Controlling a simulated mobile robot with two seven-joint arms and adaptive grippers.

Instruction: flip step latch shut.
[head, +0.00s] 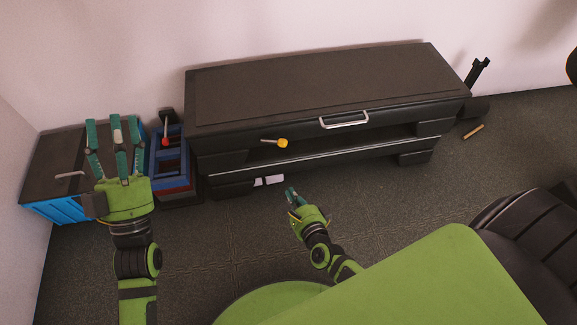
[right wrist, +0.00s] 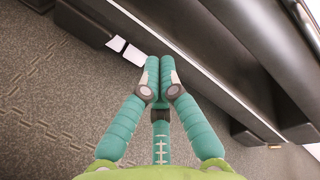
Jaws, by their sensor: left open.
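A lever with a yellow knob (head: 282,143) sticks out from the front of the long dark step unit (head: 310,88). A second lever with a red knob (head: 166,141) stands by the blue crates at the left. I cannot tell for sure which lever is the step latch. My left gripper (head: 114,124) is open and empty, its fingers spread in front of the left-hand box. My right gripper (head: 290,192) is low in front of the unit, below the yellow knob and apart from it. In the right wrist view its fingers (right wrist: 160,68) are together with nothing seen between them.
A silver handle (head: 344,119) is on the unit's front. Stacked blue and red crates (head: 181,182) and a blue box with a dark lid (head: 62,165) stand at the left. White cards (head: 269,181) lie under the unit. A small wooden stick (head: 474,131) lies right. Floor in front is clear.

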